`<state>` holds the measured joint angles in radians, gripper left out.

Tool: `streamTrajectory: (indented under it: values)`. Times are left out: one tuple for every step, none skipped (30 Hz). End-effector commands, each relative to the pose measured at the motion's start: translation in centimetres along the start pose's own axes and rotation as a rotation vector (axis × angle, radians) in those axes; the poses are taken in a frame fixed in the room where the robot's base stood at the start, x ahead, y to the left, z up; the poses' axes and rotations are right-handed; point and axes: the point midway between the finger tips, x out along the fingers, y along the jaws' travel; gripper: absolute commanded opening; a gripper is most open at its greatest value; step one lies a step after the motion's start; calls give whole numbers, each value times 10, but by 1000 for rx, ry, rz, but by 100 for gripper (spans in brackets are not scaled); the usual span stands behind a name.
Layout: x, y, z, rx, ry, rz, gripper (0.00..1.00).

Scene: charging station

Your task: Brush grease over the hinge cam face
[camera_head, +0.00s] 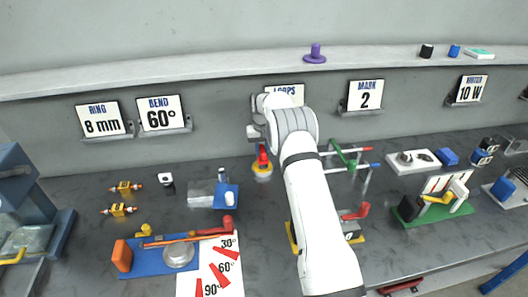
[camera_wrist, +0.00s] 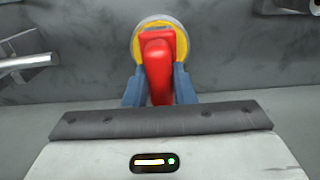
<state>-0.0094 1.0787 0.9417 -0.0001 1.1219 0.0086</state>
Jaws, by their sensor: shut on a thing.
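My gripper (camera_wrist: 159,88), with blue fingers, is shut on a red handle (camera_wrist: 158,66), which I take to be the brush. In the head view the red handle (camera_head: 263,156) points down beneath my wrist. At its lower end is a round yellow pot (camera_head: 262,175), perhaps the grease, with a pale rim; the wrist view shows the yellow pot (camera_wrist: 178,30) around the handle's far end. Bristles are hidden, and I cannot tell whether they are in the pot or above it. I cannot make out for sure which fixture carries the hinge cam.
Left of the pot stands a grey block with a blue part (camera_head: 226,195). A blue bending jig (camera_head: 160,262) and an angle sheet (camera_head: 232,279) lie at front left. A green-based fixture (camera_head: 435,210) is at right. My arm hides part of a yellow-based fixture (camera_head: 356,238).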

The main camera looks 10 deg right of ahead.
Motion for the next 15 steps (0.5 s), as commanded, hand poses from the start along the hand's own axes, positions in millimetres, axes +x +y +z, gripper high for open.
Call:
streamTrajectory:
  values:
    - [-6, 0, 0, 0, 1, 0, 5]
    - [-9, 0, 0, 0, 1, 0, 5]
    - [-12, 0, 0, 0, 1, 0, 5]
    - [-15, 0, 0, 0, 1, 0, 5]
    - [-17, 0, 0, 0, 1, 0, 5]
    - [-20, 0, 0, 0, 0, 0, 5]
    - [-23, 0, 0, 0, 0, 0, 5]
    - [-25, 0, 0, 0, 0, 0, 5]
    - [-29, 0, 0, 0, 1, 0, 5]
    - [-31, 0, 0, 0, 1, 0, 5]
    - [-34, 0, 0, 0, 2, 0, 5]
    - [-37, 0, 0, 0, 2, 0, 5]
    - [-40, 0, 0, 0, 2, 0, 5]
    - [-42, 0, 0, 0, 2, 0, 5]
    - [-45, 0, 0, 0, 2, 0, 5]
